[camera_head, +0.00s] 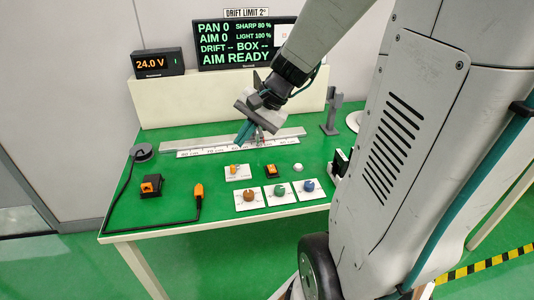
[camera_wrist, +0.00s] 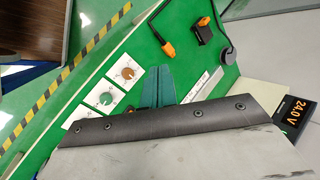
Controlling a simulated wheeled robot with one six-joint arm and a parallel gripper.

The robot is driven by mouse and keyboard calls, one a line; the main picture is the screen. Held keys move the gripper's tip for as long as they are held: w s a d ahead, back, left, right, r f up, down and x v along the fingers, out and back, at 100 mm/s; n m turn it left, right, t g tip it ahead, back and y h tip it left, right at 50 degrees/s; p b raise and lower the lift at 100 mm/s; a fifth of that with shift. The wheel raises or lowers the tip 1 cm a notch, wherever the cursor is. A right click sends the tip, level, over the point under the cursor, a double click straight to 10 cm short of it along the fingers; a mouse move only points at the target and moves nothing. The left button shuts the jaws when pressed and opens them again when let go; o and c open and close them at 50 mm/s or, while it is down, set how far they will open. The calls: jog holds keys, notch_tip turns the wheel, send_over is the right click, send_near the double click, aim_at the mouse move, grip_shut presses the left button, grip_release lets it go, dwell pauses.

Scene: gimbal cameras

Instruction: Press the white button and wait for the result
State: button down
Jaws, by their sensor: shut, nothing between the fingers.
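A small white button (camera_head: 298,167) sits on the green table, right of a black box with an orange switch. It cannot be made out in the wrist view. My gripper (camera_head: 241,139) is over the back of the table, near the ruler strip, left of the white button and apart from it. Its teal fingers show in the wrist view (camera_wrist: 158,76), shut together and empty. A black display (camera_head: 237,45) on the back wall reads PAN 0, AIM 0, SHARP 80 %, LIGHT 100 %, DRIFT --, BOX --, AIM READY. My arm hides a small part of its right side.
Orange (camera_head: 250,196), green (camera_head: 279,190) and blue (camera_head: 309,185) knobs stand on white plates in front. An orange-tipped cable plug (camera_head: 198,190) and a black socket box (camera_head: 151,186) lie at left. A meter (camera_head: 157,63) reads 24.0 V. A grey post (camera_head: 332,112) stands back right.

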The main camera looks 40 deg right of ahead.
jog(key=w+d+f+m+t, duration=0.1)
jog(key=w+d+f+m, duration=0.15)
jog(key=d, duration=0.35)
jog(key=w+d+f+m+t, duration=0.1)
jog(key=d+f+m+t, duration=0.1)
jog(key=d+m, duration=0.25)
jog(key=m+t+h, duration=0.2)
jog(key=m+h, duration=0.2)
jog(key=m, duration=0.3)
send_over(302, 167)
notch_tip(302, 167, down, 8)
jog(key=shift+a, duration=0.2)
jog(key=shift+f, duration=0.1)
jog(key=shift+f, duration=4.4)
jog(key=shift+f, duration=0.1)
jog(key=shift+f, duration=0.25)
